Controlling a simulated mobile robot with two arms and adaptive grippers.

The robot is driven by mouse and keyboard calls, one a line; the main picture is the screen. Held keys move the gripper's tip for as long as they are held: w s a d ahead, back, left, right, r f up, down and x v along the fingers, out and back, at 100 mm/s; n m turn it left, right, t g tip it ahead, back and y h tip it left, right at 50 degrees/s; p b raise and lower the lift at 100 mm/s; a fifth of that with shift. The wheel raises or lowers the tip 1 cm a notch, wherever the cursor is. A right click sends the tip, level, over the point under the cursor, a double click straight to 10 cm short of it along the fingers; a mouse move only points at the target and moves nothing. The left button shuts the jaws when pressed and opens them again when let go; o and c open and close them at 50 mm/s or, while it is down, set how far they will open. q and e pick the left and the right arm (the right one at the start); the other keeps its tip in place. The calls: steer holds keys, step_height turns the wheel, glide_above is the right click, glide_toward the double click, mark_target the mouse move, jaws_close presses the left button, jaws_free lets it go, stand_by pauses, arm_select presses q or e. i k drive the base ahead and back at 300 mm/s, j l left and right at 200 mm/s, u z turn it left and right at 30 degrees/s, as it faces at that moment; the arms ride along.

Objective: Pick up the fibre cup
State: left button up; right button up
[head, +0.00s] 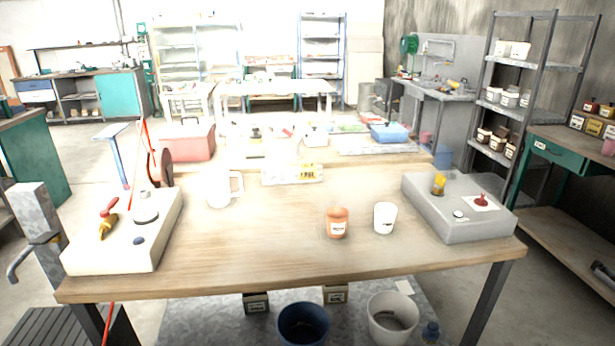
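Two small labelled cups stand upright on the wooden table, right of its middle. One is an orange-brown cup (337,223). The other is a white cup (384,218), just to its right and apart from it. The labels are too small to read, so I cannot tell which one is the fibre cup. A white mug or jug with a handle (222,190) stands further left. Neither of my grippers shows in the head view.
A pale box with a red and yellow tool (152,244) sits on the table's left end. A grey box (462,222) sits at the right end. A small labelled block (283,175) stands at the back. The wooden table's front middle (230,262) is clear. Dark (303,325) and white (390,322) buckets stand below.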

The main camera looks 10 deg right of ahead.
mark_target(384, 218)
steer(key=l, duration=0.7)
steer(key=i+l, duration=0.1)
steer(key=l, duration=0.55)
